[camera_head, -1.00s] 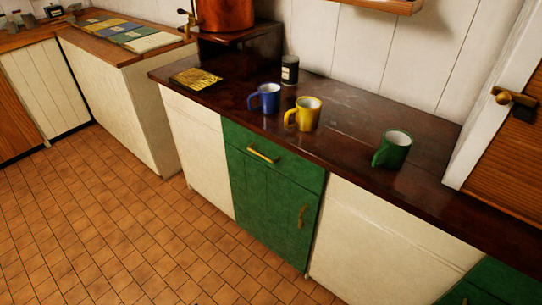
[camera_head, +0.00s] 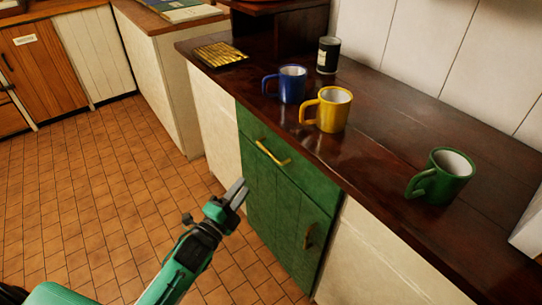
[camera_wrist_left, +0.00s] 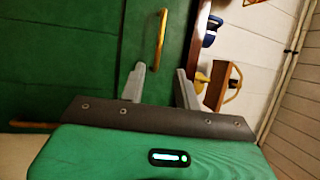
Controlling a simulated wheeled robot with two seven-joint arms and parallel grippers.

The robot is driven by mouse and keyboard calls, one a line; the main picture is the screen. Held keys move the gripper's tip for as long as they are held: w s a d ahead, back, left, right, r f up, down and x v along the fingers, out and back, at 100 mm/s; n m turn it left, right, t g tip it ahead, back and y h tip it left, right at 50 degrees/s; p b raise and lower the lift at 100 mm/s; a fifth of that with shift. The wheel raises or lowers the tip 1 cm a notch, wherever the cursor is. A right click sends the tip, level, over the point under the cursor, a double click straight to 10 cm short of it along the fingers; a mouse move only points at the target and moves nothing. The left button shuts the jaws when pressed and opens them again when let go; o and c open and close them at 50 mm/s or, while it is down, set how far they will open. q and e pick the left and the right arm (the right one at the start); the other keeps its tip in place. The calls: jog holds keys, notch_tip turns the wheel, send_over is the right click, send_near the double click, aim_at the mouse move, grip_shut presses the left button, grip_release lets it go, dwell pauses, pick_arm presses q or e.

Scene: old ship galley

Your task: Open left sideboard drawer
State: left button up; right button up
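The left sideboard drawer (camera_head: 308,183) is a green front under the dark worktop. It is closed, flush above a green door. Its brass bar handle (camera_head: 272,153) is clear of my gripper. My left gripper (camera_head: 240,188) is in front of the green cabinet, below and to the left of the handle, apart from it. In the left wrist view the drawer front (camera_wrist_left: 140,30) and its handle (camera_wrist_left: 160,40) lie ahead, and my fingers (camera_wrist_left: 160,82) are spread with nothing between them. My right gripper is not in view.
A blue mug (camera_head: 291,84), a yellow mug (camera_head: 327,109), a green mug (camera_head: 440,176) and a dark canister (camera_head: 328,55) stand on the worktop (camera_head: 385,165). The green door (camera_head: 275,218) below has its own handle (camera_head: 309,236). The tiled floor (camera_head: 100,180) at left is clear.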

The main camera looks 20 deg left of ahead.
pick_arm(q)
jog(key=x, duration=1.3)
jog(key=shift+w+f, duration=0.1)
jog(key=shift+f, duration=0.05)
grip_shut()
